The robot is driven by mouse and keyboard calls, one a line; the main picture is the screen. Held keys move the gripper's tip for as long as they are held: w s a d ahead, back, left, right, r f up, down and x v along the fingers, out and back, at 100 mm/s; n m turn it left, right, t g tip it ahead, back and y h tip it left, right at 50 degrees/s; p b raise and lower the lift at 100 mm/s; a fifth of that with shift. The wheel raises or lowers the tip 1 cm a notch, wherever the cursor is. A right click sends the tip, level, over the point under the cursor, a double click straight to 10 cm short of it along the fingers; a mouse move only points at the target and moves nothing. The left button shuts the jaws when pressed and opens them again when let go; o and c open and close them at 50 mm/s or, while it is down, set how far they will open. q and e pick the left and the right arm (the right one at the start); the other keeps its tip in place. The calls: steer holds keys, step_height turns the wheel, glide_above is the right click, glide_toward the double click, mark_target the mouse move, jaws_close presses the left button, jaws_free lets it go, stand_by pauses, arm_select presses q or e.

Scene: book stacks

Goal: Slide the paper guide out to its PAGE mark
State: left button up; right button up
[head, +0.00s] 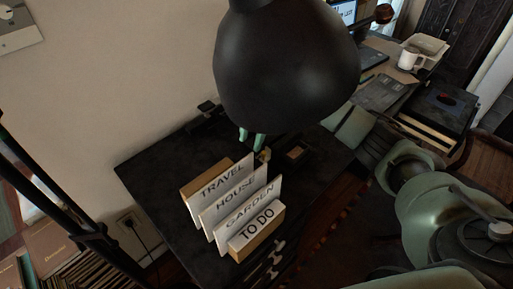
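The paper guide and its PAGE mark cannot be made out; the dark lamp shade (287,65) covers the back of the dark desk top (150,175). The pale green fingertips of my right gripper (251,138) show just below the shade's lower edge. They are a little apart, with nothing visible between them; the rest of the gripper is hidden behind the shade. A small dark object (208,108) is at the desk's back edge. My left gripper is not in view.
A sorter with cards TRAVEL, HOUSE, GARDEN and TO DO (257,228) stands on the desk in front of my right gripper. A small dark box (297,152) is to the right. A further desk holds a white mug (410,59). The desk's left part is clear.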

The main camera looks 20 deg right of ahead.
steer(key=m+h, duration=0.1)
steer(key=h, duration=0.1)
glide_above(264, 152)
steer(key=shift+w+r+g, duration=0.15)
steer(key=shift+r+g, duration=0.15)
steer(key=shift+r, duration=0.05)
step_height(264, 152, down, 6)
steer(key=shift+r+p, duration=0.1)
steer(key=shift+p, duration=0.3)
steer(key=shift+f, duration=0.8)
jaws_close()
